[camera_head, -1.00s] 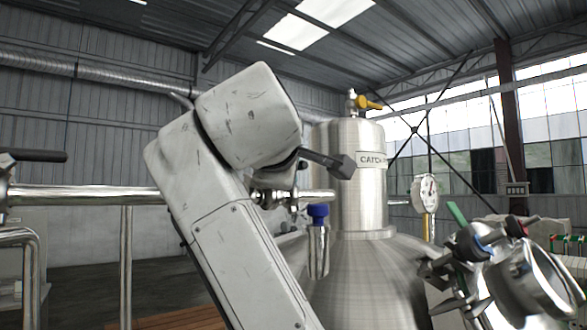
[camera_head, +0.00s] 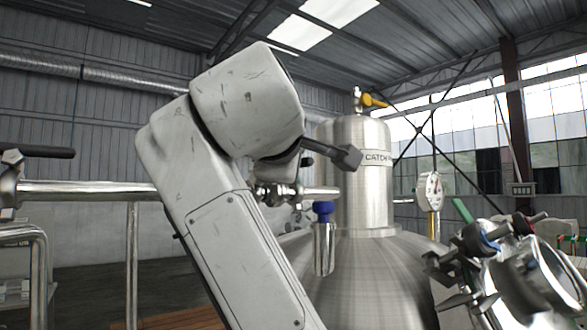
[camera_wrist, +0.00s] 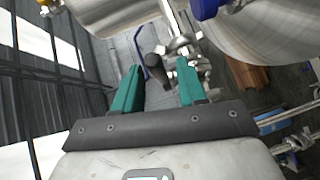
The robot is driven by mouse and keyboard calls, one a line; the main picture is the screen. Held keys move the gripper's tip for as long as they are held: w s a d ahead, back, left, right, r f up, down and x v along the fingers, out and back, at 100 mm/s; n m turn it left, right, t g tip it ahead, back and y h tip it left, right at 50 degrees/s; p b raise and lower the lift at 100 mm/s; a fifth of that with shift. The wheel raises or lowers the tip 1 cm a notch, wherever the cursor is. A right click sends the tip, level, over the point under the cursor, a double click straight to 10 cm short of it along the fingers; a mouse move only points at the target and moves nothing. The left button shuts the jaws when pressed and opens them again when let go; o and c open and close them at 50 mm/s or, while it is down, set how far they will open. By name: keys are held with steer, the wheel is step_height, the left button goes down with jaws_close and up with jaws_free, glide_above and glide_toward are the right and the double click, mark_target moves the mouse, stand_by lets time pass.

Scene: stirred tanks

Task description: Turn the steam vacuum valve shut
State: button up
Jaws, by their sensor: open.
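In the wrist view my gripper (camera_wrist: 160,64) is open, its two teal fingers apart. A black lever handle (camera_wrist: 155,68), seemingly that of the steam vacuum valve, shows between the fingers, nearer the left one. I cannot tell whether it touches them. Steel valve and clamp parts (camera_wrist: 182,46) lie just beyond the right fingertip. Steel pipe fittings (camera_head: 275,193) show just right of my arm. A dark bar with a thick end (camera_head: 343,156) sticks out beside my arm; I cannot tell what it belongs to.
A steel catch tank (camera_head: 365,200) with a yellow-handled valve (camera_head: 372,101) stands behind my arm. A blue-capped fitting (camera_head: 323,210) hangs close to my arm. A gauge (camera_head: 431,190) and clamped port (camera_head: 545,270) are at right. A horizontal pipe (camera_head: 90,188) runs at left.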

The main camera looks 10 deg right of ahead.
steer(key=b+v, duration=0.2)
steer(key=v, duration=0.7)
steer(key=shift+b, duration=0.3)
steer(key=shift+f, duration=0.15)
